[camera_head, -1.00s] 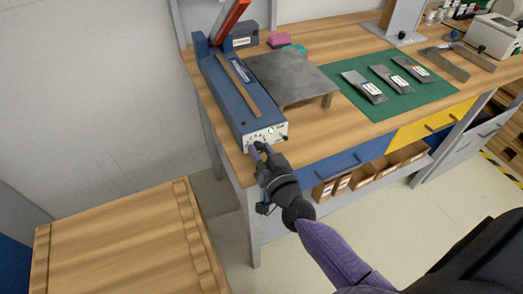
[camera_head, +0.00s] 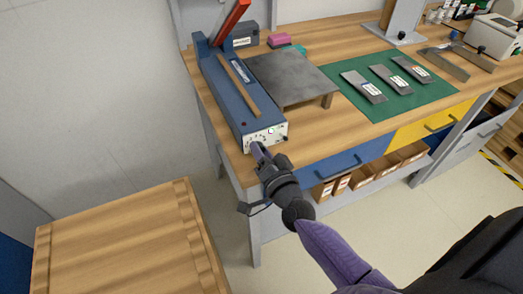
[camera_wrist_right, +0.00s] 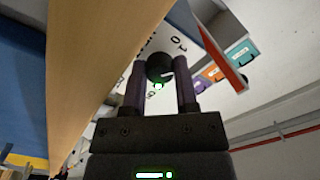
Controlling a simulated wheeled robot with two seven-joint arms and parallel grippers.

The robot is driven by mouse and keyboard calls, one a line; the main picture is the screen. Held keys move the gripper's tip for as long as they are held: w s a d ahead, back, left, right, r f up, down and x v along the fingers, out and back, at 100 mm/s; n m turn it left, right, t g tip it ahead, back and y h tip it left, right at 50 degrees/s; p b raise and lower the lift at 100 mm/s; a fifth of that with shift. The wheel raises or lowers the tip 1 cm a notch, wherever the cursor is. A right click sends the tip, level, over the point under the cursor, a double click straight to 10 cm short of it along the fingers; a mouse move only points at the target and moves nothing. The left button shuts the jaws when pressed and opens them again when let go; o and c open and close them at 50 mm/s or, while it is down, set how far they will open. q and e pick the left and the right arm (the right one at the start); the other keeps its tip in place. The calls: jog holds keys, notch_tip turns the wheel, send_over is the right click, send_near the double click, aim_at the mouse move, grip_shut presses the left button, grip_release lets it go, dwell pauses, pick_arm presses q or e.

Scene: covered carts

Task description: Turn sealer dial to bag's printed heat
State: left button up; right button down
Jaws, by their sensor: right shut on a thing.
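The blue bag sealer (camera_head: 232,95) stands at the left end of the bench, its red-handled arm raised. Its white front panel (camera_head: 266,136) faces me and carries the dial. In the right wrist view the dark round dial (camera_wrist_right: 159,67) sits between the two fingertips of my right gripper (camera_wrist_right: 160,75), which is shut on it; a white mark shows on the dial. My right gripper also shows in the head view (camera_head: 258,151) at the panel's lower edge. Several grey bags (camera_head: 390,78) with white labels lie on a green mat (camera_head: 415,99); their print is too small to read. My left gripper is not in view.
A grey metal plate stand (camera_head: 290,78) is beside the sealer. Pink (camera_head: 279,39) and teal blocks lie behind it. A blue drawer (camera_head: 335,167) is under the bench front. A wooden cart top (camera_head: 120,245) stands at the lower left.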

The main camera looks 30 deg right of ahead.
jog(key=m, duration=0.5)
jog(key=shift+m, duration=0.3)
dwell(0.5)
jog(key=shift+c, duration=1.9)
grip_release()
